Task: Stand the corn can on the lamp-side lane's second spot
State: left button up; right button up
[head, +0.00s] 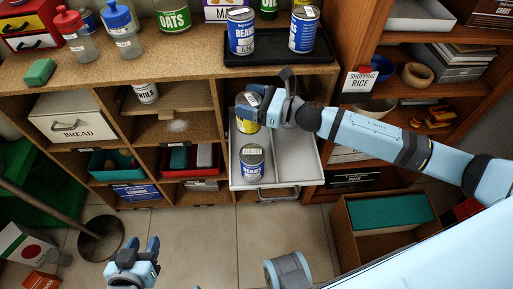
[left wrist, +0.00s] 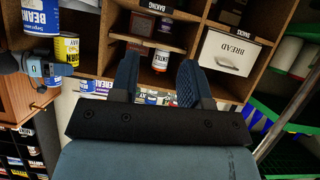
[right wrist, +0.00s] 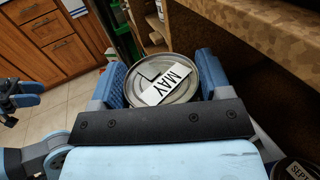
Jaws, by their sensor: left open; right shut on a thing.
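The corn can (head: 246,126), yellow with a silver lid, is held by my right gripper (head: 252,104) over the back of the left lane of a pulled-out pale drawer (head: 288,184). Its lid, with a label reading MAY (right wrist: 170,84), shows between the fingers in the right wrist view. Its yellow side shows in the left wrist view (left wrist: 67,50). I cannot tell whether its base touches the drawer floor. A beans can (head: 252,160) stands in front of it in the same lane. The right lane looks empty. My left gripper (head: 135,250) is open and empty, low over the floor.
Two beans cans (head: 241,32) (head: 304,30) stand on a black tray (head: 270,58) on the counter above the drawer. A brown crate (head: 350,225) sits right of the drawer. A metal bucket (head: 100,238) stands left on the floor. No lamp shows.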

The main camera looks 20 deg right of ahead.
aim_at(252, 126)
pick_arm(q)
jog(key=b, duration=0.2)
jog(key=shift+w+d+f+b, duration=0.15)
jog(key=shift+d+b, duration=0.15)
pick_arm(e)
notch_tip(252, 126, down, 10)
jog(key=shift+f, duration=0.1)
jog(key=shift+f, duration=0.1)
jog(key=o, duration=1)
jog(key=shift+d, duration=0.1)
pick_arm(q)
jog(key=shift+d, duration=0.1)
jog(key=shift+r, duration=0.2)
pick_arm(e)
jog(key=shift+s+d, duration=0.1)
jog(key=shift+d, duration=0.05)
pick_arm(q)
jog(key=shift+f, duration=0.25)
pick_arm(e)
jog(key=v, duration=1.1)
jog(key=shift+s+d, duration=0.15)
jog(key=shift+d, duration=0.15)
pick_arm(q)
jog(key=shift+a, duration=0.2)
